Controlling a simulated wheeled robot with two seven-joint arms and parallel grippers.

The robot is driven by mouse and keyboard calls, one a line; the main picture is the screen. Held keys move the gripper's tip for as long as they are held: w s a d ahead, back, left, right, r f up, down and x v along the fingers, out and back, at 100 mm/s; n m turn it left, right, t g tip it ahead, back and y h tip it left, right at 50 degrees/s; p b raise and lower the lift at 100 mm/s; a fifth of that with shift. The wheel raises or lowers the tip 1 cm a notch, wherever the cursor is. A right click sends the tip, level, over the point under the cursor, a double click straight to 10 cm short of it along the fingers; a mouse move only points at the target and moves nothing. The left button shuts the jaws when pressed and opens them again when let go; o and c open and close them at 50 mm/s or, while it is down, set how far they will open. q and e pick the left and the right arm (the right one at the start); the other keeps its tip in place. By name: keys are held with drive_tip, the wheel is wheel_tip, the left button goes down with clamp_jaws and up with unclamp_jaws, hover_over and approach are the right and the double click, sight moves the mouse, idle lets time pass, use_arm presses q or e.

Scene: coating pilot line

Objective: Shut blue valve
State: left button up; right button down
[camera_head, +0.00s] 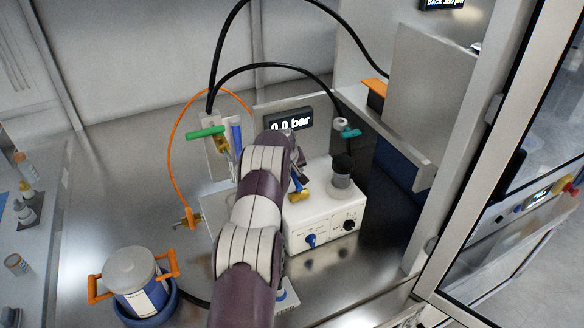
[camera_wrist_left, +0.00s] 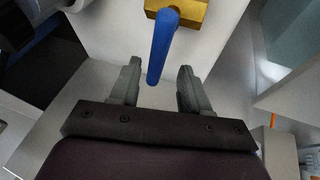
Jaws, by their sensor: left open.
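In the left wrist view, a blue valve handle (camera_wrist_left: 163,45) sticks out from a brass valve body (camera_wrist_left: 180,10) on a pale panel. My left gripper (camera_wrist_left: 158,72) is open, with the handle's free end between its two fingertips. I see a gap on each side, and contact is not clear. In the head view, my left arm covers the middle of the scene and hides most of its gripper. A blue upright piece (camera_head: 236,137) shows left of the arm, and a brass fitting (camera_head: 299,194) with a blue part shows right of it. My right gripper is not in view.
A green handle (camera_head: 206,132) is at the upper left of the arm. A white control box (camera_head: 325,225) with knobs and a pressure display (camera_head: 290,120) reading 0.0 bar are close by. Black hoses arch overhead. A lidded pot (camera_head: 133,275) with orange handles stands front left.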

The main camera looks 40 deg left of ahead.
use_arm(q)
drive_tip(key=shift+w+d+f, duration=0.1)
drive_tip(key=shift+w+f, duration=0.45)
drive_tip(key=shift+f, duration=0.2)
drive_tip(key=shift+s, duration=0.1)
drive_tip(key=shift+c, duration=0.5)
clamp_jaws()
drive_tip(key=b, duration=0.1)
drive_tip(key=n+b, duration=0.1)
drive_tip(key=b, duration=0.1)
drive_tip(key=shift+s+f+y, duration=0.2)
drive_tip(key=shift+f+y, duration=0.1)
drive_tip(key=shift+f, duration=0.05)
drive_tip(key=shift+r+n, duration=0.25)
drive_tip(key=shift+n, duration=0.05)
drive_tip(key=shift+s+r, duration=0.1)
drive_tip(key=shift+o, duration=0.5)
unclamp_jaws()
